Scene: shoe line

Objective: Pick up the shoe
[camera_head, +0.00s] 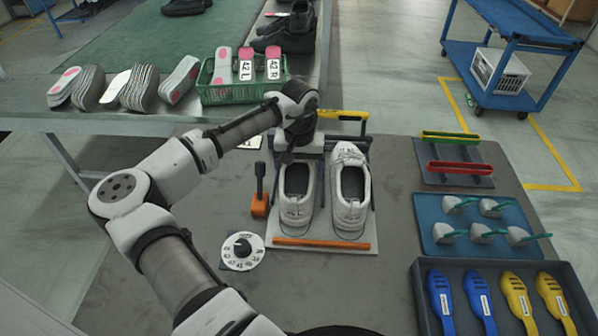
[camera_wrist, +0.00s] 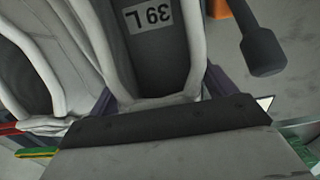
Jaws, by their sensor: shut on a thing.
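Two white shoes stand side by side on a light board with an orange bar at its front edge. The left shoe (camera_head: 296,208) is nearest the black lever; its insole, labelled 39 L, shows in the wrist view (camera_wrist: 157,50). My gripper (camera_head: 288,157) comes down over the far end of this left shoe and hides that end in the head view. In the wrist view, its dark fingers lie on both sides of the shoe, shut on it. The right shoe (camera_head: 348,195) is beside it, apart from the gripper. I cannot tell whether the held shoe is off the board.
A black lever on an orange base (camera_head: 260,203) stands close left of the left shoe, with a numbered dial (camera_head: 242,250) in front. At right are a blue tool mat (camera_head: 432,208) and a dark tray (camera_head: 424,268) of blue and yellow shoe forms. A green crate (camera_head: 222,93) stands behind.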

